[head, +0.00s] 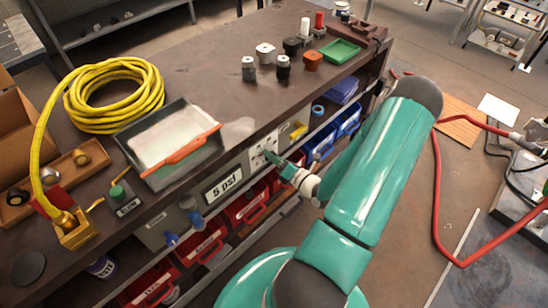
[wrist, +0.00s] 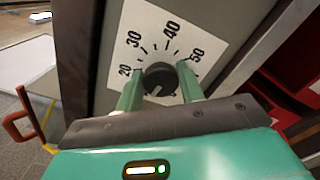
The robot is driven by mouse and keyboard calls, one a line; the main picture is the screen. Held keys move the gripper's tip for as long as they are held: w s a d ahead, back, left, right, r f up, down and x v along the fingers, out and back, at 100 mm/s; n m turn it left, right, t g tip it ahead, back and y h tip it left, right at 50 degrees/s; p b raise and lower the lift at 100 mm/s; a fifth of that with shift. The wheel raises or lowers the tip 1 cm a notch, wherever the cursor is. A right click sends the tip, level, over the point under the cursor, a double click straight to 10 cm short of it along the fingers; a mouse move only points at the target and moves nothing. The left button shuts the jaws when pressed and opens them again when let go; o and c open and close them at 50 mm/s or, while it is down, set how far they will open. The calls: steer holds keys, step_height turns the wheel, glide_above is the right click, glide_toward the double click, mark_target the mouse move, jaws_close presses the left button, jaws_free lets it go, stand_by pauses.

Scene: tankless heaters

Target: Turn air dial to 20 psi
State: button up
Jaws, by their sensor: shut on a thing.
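The air dial is a dark round knob (wrist: 160,77) on a white plate (wrist: 134,32) with numbers 20, 30, 40 and 50 showing in the wrist view. A small pale mark shows at the knob's lower edge. In the head view the white dial plate (head: 256,153) is on the bench front, partly behind my gripper (head: 272,157). My gripper's two green fingers are on either side of the knob, shut on it in the wrist view. A sign next to the dial reads "5 psi" (head: 223,184).
The bench top (head: 200,72) holds a yellow hose coil (head: 113,95), a grey tray (head: 168,145) with an orange-handled tool, and several small cylinders. Red bins (head: 203,243) and blue bins (head: 347,122) sit on shelves below. A red hose (head: 437,200) lies at right.

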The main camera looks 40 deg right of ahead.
steer(key=m, duration=1)
steer(key=shift+f+m, duration=0.2)
steer(key=shift+m, duration=0.1)
stand_by(0.4)
steer(key=o, duration=1)
steer(key=shift+s, duration=0.15)
steer(key=s, duration=1.3)
steer(key=shift+s+d, duration=0.25)
steer(key=shift+s, duration=0.05)
